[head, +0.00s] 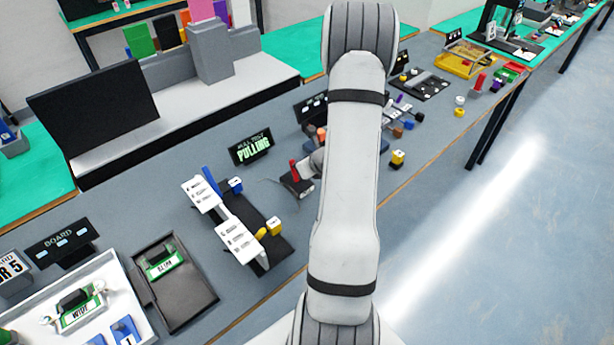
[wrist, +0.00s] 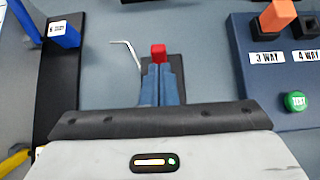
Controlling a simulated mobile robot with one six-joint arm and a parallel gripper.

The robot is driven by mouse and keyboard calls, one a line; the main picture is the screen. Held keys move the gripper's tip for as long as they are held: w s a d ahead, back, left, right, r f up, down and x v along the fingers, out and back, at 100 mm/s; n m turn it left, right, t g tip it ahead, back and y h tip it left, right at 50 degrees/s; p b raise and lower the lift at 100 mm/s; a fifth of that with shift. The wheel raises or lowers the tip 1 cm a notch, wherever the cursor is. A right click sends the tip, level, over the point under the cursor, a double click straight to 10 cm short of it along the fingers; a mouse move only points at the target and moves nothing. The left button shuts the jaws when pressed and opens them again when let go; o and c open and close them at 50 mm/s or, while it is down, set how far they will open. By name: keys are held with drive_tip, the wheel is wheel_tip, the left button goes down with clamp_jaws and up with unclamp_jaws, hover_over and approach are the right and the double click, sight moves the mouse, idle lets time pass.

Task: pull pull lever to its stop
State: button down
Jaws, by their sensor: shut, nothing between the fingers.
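The pull lever has a red handle (head: 294,170) on a dark base (head: 298,187) near the middle of the bench. In the wrist view the red handle (wrist: 158,51) stands just past my fingertips, over the dark base plate (wrist: 178,66). My gripper (wrist: 161,68) has its blue-grey fingers together, with nothing seen between them. The fingertips overlap the foot of the handle in this view; I cannot tell whether they touch it. In the head view my arm hides most of the gripper. A small black sign (head: 250,147) behind the lever has green letters reading "PULLING".
A bent grey rod (wrist: 128,52) lies left of the lever. A dark board with a blue block (wrist: 64,35) is farther left. A blue panel (wrist: 258,72) with a green TEST button (wrist: 295,101) and an orange block (wrist: 278,15) stands to the right.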

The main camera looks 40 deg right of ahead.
drive_tip(key=shift+r+p, duration=0.3)
drive_tip(key=shift+r, duration=0.5)
drive_tip(key=shift+s, duration=0.1)
drive_tip(key=w+r+v, duration=0.1)
drive_tip(key=v, duration=1.2)
drive_tip(key=shift+w+r, duration=0.3)
